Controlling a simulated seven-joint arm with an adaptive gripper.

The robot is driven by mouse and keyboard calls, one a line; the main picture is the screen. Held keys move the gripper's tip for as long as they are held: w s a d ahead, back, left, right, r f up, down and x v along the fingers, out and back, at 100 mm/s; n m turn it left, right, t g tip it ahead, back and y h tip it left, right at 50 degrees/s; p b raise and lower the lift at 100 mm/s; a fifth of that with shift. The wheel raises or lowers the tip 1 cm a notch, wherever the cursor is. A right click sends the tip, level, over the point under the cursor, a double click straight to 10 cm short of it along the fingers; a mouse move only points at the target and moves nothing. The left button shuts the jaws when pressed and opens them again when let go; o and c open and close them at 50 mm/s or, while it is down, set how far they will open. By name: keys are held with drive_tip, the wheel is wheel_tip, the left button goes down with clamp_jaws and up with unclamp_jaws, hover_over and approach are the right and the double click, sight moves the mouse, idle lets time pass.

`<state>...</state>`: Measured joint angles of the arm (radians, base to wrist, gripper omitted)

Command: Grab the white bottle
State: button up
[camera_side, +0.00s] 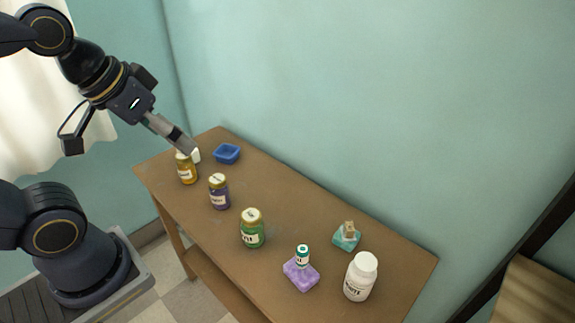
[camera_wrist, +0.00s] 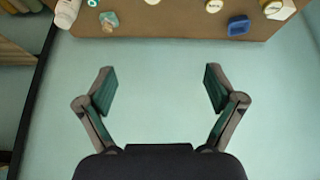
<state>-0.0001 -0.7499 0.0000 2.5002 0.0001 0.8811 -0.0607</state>
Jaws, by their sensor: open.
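The white bottle (camera_side: 361,277) stands upright near the right end of the wooden table, with a white cap and a dark-lettered label. It also shows in the wrist view (camera_wrist: 66,12), cut off at the top left. My gripper (camera_side: 190,148) is at the far left end of the table in the side view, above or beside the yellow jar (camera_side: 186,168); I cannot tell the exact gap. In the wrist view my gripper (camera_wrist: 159,85) has its fingers wide apart with nothing between them. The bottle is well away from it.
On the table (camera_side: 310,207) stand a purple jar (camera_side: 220,193), a green jar (camera_side: 252,230), a small bottle on a purple block (camera_side: 301,277), a teal block with a brown piece (camera_side: 346,237) and a blue dish (camera_side: 227,154). The teal wall (camera_side: 400,90) rises behind.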

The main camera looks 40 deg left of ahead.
drive_tip(key=w+d+r+n+t, duration=0.2)
drive_tip(key=w+r+n+t, duration=0.45)
drive_tip(key=w, duration=0.55)
drive_tip(key=w+d+f+n+t+h, duration=0.1)
drive_tip(key=w+d+f+t+h, duration=0.15)
drive_tip(key=w+d+h, duration=0.7)
drive_tip(key=n, duration=2.2)
hover_over(349, 279)
drive_tip(key=v, duration=0.2)
wheel_tip(349, 279, down, 28)
drive_tip(key=shift+t+y, duration=0.25)
drive_tip(key=shift+t, duration=0.15)
wheel_tip(349, 279, down, 6)
drive_tip(key=shift+r, duration=0.1)
drive_tip(key=shift+f, duration=1.15)
drive_tip(key=x, duration=0.5)
drive_tip(key=c, duration=1.5)
